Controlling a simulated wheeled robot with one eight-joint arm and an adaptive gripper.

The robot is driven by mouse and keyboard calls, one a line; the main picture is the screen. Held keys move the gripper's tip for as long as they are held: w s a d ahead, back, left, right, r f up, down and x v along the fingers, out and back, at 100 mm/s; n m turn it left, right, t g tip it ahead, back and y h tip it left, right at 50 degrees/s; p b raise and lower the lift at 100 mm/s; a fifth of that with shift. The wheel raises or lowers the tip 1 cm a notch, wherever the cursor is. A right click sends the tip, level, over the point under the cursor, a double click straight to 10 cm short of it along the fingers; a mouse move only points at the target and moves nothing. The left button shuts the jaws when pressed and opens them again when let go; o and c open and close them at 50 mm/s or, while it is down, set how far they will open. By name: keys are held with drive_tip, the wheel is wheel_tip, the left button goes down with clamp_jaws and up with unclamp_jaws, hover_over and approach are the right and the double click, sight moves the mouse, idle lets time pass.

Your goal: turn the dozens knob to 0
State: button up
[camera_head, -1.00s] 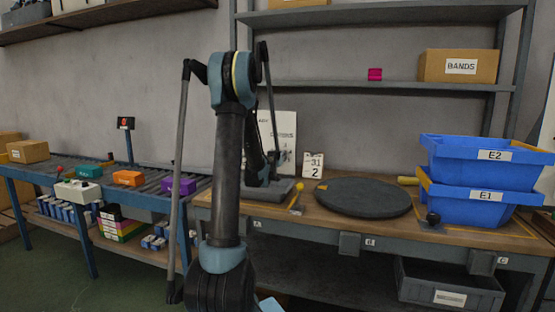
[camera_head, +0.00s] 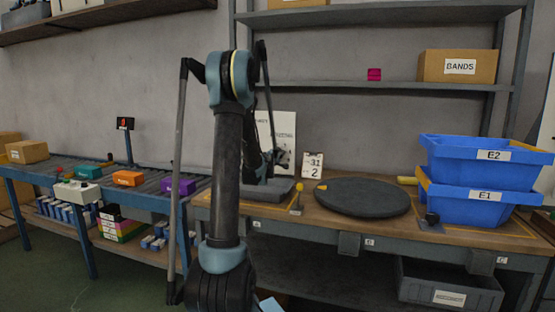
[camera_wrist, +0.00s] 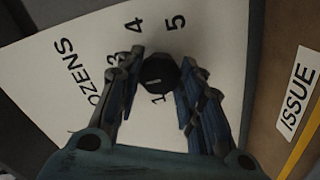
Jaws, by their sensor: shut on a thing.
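The dozens knob (camera_wrist: 160,74) is a dark round knob on a white panel (camera_wrist: 60,85) in the wrist view. Part of the word DOZENS and the numbers 1, 3, 4 and 5 show around it; a 0 is not visible. My gripper (camera_wrist: 161,62) has one finger on each side of the knob and is shut on it.
A brown surface labelled ISSUE (camera_wrist: 297,90) lies right of the panel in the wrist view. In the head view a small card (camera_head: 312,165), a yellow-topped lever (camera_head: 299,198) and a dark round disc (camera_head: 362,197) are right of the arm. Blue bins (camera_head: 470,208) stand farther right.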

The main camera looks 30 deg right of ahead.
drive_tip(key=n, duration=0.6)
drive_tip(key=shift+w+a, duration=0.25)
drive_tip(key=shift+a, duration=0.05)
drive_tip(key=n, duration=0.6)
drive_tip(key=shift+d+f+g+h, duration=0.15)
drive_tip(key=shift+f+g+h, duration=0.05)
drive_tip(key=shift+g+h, duration=0.1)
drive_tip(key=n, duration=0.6)
drive_tip(key=shift+s, duration=0.15)
drive_tip(key=n, duration=0.6)
drive_tip(key=shift+h, duration=0.3)
drive_tip(key=shift+n, duration=0.3)
drive_tip(key=o, duration=0.9)
drive_tip(key=shift+o, duration=0.9)
